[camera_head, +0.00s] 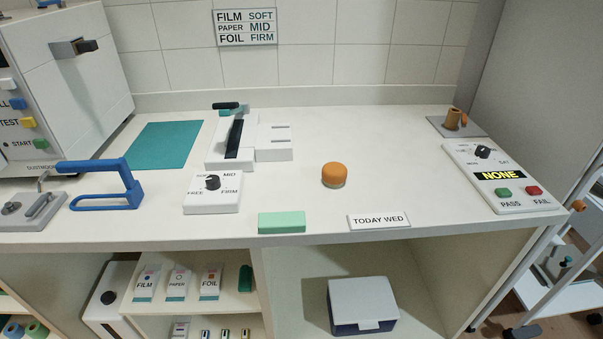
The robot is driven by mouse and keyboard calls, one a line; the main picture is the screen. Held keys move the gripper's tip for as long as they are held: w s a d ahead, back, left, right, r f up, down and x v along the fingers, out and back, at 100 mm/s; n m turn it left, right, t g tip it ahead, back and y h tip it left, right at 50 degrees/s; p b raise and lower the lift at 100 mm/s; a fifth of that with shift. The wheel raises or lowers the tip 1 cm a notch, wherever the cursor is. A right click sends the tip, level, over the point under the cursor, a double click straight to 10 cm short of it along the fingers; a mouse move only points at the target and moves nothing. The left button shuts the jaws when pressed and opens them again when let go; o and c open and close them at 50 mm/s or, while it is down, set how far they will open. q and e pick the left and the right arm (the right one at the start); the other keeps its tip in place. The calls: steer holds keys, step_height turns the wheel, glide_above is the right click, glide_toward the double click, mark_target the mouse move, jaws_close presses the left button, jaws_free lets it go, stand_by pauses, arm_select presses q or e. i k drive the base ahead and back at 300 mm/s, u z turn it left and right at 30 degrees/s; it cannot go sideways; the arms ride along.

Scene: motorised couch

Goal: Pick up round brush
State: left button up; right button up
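A round orange object with a greyish-tan lower rim, which looks like the round brush (334,174), stands upright on the white counter (390,150), right of the middle. Nothing touches it and the counter around it is clear. Neither of my grippers is in view.
A green block (282,222) and a "TODAY WED" sign (379,221) are near the front edge. A white dial box (212,193) and a lever device (232,140) are to the left.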

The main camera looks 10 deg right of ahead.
mark_target(334, 173)
steer(key=u, duration=2.5)
steer(key=k, duration=1.45)
steer(key=z, duration=1.8)
steer(key=i, duration=0.5)
steer(key=u, duration=0.1)
